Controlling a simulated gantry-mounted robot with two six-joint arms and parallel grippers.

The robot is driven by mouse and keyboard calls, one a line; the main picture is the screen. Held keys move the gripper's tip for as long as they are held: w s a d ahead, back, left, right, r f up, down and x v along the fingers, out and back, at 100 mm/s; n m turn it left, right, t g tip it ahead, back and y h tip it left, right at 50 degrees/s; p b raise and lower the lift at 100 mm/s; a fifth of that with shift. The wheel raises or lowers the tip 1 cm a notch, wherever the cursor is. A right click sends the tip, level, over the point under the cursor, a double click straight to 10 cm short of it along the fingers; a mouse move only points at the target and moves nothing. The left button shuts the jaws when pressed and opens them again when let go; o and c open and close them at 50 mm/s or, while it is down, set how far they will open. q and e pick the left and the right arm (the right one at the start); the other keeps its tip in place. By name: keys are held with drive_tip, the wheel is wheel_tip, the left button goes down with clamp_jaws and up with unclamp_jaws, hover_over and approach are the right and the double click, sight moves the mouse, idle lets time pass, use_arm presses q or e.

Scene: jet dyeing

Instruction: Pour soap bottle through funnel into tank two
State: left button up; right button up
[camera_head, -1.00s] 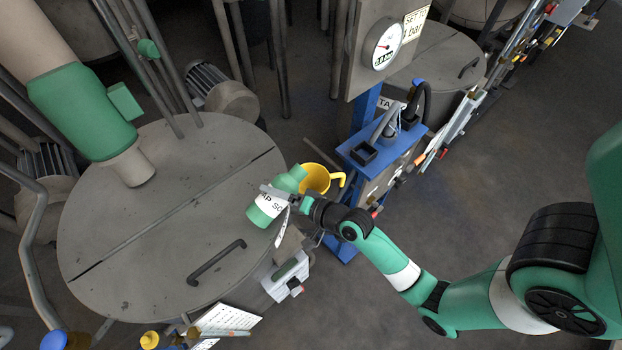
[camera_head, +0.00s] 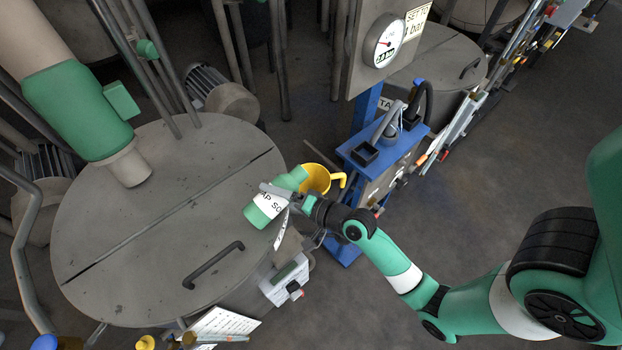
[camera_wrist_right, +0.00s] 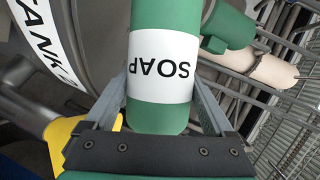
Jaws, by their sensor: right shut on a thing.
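The green soap bottle (camera_head: 268,207) with a white label is tilted, its neck end pointing up and right toward the yellow funnel (camera_head: 317,178). My right gripper (camera_head: 279,192) is shut on the bottle. In the right wrist view the gripper fingers (camera_wrist_right: 164,105) stand on both sides of the bottle (camera_wrist_right: 162,115), with its SOAP label upside down. Part of the yellow funnel (camera_wrist_right: 62,150) shows at lower left there. Whether liquid flows cannot be seen. My left gripper is not in view.
A large round grey tank lid (camera_head: 130,235) with a handle (camera_head: 213,265) lies left of the bottle. A blue stand (camera_head: 385,150) and a pressure gauge (camera_head: 388,44) stand right and behind. Grey floor is free at right.

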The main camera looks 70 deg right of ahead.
sight(282, 186)
drive_tip(key=shift+s+d+m+b, duration=0.15)
drive_tip(key=shift+d+m+b, duration=0.25)
drive_tip(key=shift+b, duration=0.25)
drive_tip(key=shift+r+m+t+y, duration=0.4)
drive_tip(key=shift+r+m+t, duration=0.2)
drive_tip(key=shift+r+m, duration=0.15)
idle(0.8)
drive_tip(key=shift+s+d+m+t+b, duration=0.1)
drive_tip(key=shift+m+t+b, duration=0.3)
drive_tip(key=shift+m+b, duration=0.2)
idle(0.8)
drive_tip(key=shift+s+d+r+m+t, duration=0.1)
drive_tip(key=shift+d+r+m+t, duration=0.1)
drive_tip(key=shift+r+m, duration=0.25)
drive_tip(key=shift+s+d+r+m+t, duration=0.1)
drive_tip(key=shift+r+m+t, duration=0.15)
drive_tip(key=shift+m, duration=0.25)
idle(0.7)
